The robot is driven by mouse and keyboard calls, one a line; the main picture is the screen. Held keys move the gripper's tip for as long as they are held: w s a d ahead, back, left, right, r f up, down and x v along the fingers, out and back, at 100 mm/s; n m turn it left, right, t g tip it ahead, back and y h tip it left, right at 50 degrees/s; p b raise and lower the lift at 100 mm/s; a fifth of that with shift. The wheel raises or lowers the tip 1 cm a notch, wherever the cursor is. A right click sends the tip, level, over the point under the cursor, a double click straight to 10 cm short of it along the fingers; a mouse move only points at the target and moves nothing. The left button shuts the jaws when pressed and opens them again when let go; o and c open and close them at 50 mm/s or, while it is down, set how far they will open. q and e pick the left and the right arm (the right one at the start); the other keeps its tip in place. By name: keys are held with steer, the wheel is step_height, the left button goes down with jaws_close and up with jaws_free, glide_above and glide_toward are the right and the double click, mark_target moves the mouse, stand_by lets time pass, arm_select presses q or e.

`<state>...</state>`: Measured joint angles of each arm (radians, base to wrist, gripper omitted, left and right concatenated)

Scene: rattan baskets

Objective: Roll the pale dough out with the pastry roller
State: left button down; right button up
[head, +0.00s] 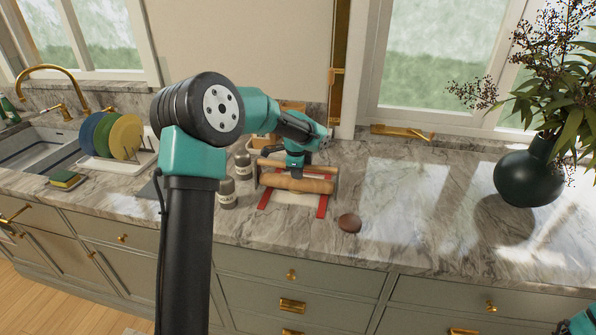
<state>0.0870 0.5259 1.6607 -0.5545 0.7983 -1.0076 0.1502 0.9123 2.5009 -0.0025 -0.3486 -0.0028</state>
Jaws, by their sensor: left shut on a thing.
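The pastry roller (305,185) is a wooden cylinder with a frame and a thin wooden handle bar behind it. It lies level across a mat with red edges (322,207) on the counter. My left gripper (294,170) reaches down from above and is shut on the roller at its handle. The fingertips are small and partly hidden. A pale area (292,198) shows just in front of and under the roller, between the red strips. I cannot tell how much of it is dough and how much is mat. My right gripper is out of view.
Two grey jars (227,193) stand left of the mat. A brown round object (349,223) lies at its front right. A dish rack with plates (125,137) and a sponge (66,180) are at left. A dark vase (528,178) stands at right; the counter between is clear.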

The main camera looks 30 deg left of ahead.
arm_select(q)
steer(key=shift+w+a+f, duration=0.1)
steer(key=shift+w+a, duration=0.15)
steer(key=shift+w, duration=0.4)
steer(key=shift+w+a, duration=0.2)
steer(key=shift+w, duration=0.4)
steer(key=shift+w+a, duration=0.25)
steer(key=shift+w, duration=0.4)
steer(key=shift+w+a, duration=0.2)
steer(key=shift+w, duration=0.4)
steer(key=shift+s+d, duration=0.25)
steer(key=shift+s, duration=0.4)
steer(key=shift+s+d, duration=0.25)
steer(key=shift+s, duration=0.5)
